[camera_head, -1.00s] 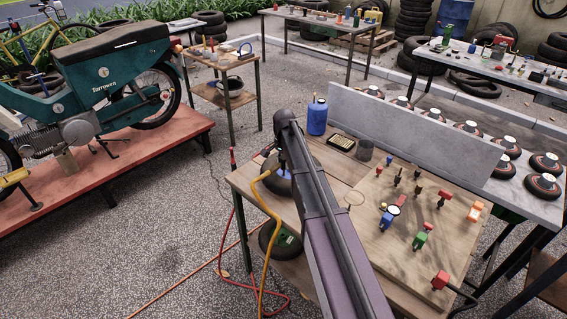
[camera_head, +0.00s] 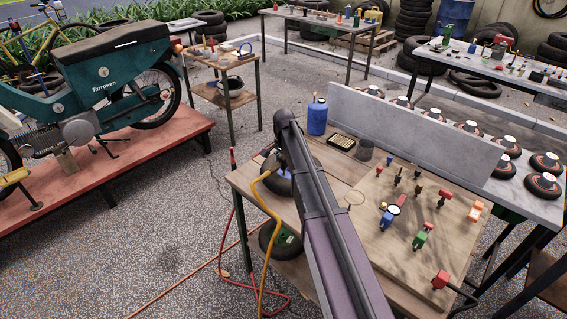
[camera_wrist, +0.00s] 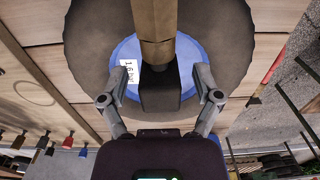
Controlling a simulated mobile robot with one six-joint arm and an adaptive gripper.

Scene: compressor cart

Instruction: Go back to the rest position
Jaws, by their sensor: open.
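In the wrist view my gripper (camera_wrist: 160,98) is open, with one finger on each side of a black block (camera_wrist: 160,90). A tan, post-like piece (camera_wrist: 155,30) runs from that block to the top edge. I see a gap between each finger and the block. Behind them lies a dark round tyre (camera_wrist: 90,45) with a blue centre (camera_wrist: 190,50) and a small white label (camera_wrist: 129,78). In the head view my arm reaches over the wooden bench (camera_head: 330,160) and mostly hides the gripper and the tyre (camera_head: 277,182).
A board with several coloured fittings (camera_head: 410,240) lies right of my arm. A blue bottle (camera_head: 317,117) stands behind it, near a grey upright panel (camera_head: 410,125). Yellow and red hoses (camera_head: 272,220) hang at the bench's left edge. A motorbike (camera_head: 90,85) stands on a red platform at left.

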